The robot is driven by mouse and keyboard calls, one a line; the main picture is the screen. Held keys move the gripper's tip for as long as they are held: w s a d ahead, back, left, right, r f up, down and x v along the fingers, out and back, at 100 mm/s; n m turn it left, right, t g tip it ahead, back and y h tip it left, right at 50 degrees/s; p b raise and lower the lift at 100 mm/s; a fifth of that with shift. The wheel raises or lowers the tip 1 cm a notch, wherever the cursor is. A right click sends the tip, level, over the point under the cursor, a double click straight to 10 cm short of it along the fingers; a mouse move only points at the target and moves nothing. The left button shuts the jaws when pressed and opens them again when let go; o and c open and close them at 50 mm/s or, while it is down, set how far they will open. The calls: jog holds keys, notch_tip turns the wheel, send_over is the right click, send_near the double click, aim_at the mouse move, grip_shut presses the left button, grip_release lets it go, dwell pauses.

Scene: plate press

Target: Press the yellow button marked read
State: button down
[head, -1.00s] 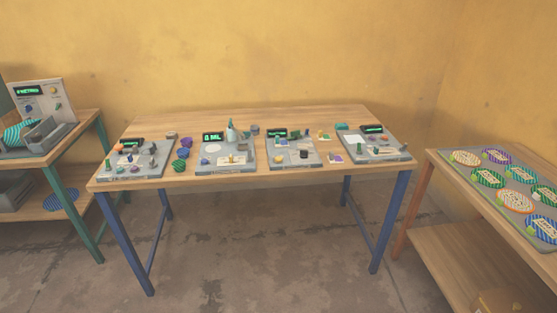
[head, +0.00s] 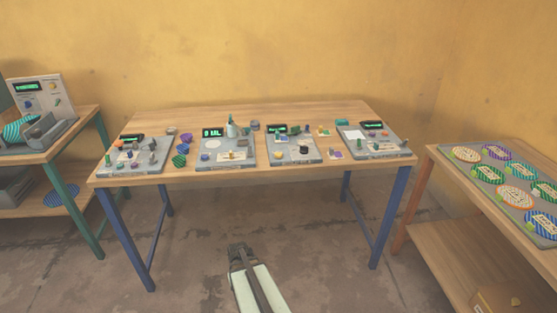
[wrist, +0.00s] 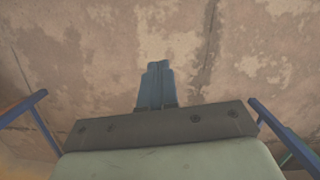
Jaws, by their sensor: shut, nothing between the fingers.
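A small yellow round button (head: 278,155) sits on the third grey panel (head: 310,160) from the left on the table. Any label by it is too small to read. A yellow-orange round knob or button (head: 54,87) is on the upright face of the machine at the far left, its marking also unreadable. My gripper (head: 238,247) is low in front of the table, over the floor and well apart from both. In the wrist view its fingers (wrist: 157,68) are together and empty, with only floor beyond them.
The wooden table (head: 200,117) carries several grey panels with displays and small parts. A side table at right holds a tray (head: 485,180) of striped discs. The floor before the table is clear.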

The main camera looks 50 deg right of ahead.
jog(key=w+d+r+m+t+h, duration=0.1)
jog(key=w+d+r+t, duration=0.1)
jog(key=d+r, duration=0.8)
jog(key=w+d+r+m+t+h, duration=0.1)
jog(key=w+d+r+m+t, duration=0.1)
jog(key=d+r, duration=0.9)
jog(key=w+d+r+m+t+h, duration=0.1)
jog(key=w+d+r+m+t, duration=0.1)
jog(key=d+r, duration=0.8)
jog(key=shift+w+d+r, duration=0.1)
jog(key=shift+w+d, duration=0.1)
jog(key=shift+d, duration=0.55)
jog(key=shift+w+d+r, duration=0.1)
jog(key=shift+w+d, duration=0.05)
jog(key=shift+d, duration=0.6)
jog(key=shift+w+d+r, duration=0.1)
jog(key=shift+w+d, duration=0.1)
jog(key=shift+d, duration=0.55)
notch_tip(320, 180, up, 14)
jog(key=r+t, duration=0.1)
jog(key=t, duration=0.4)
send_over(280, 155)
jog(key=shift+s+f+n, duration=0.1)
jog(key=shift+f+n, duration=0.15)
jog(key=shift+n, duration=0.05)
jog(key=shift+f, duration=0.15)
jog(key=shift+f, duration=4.3)
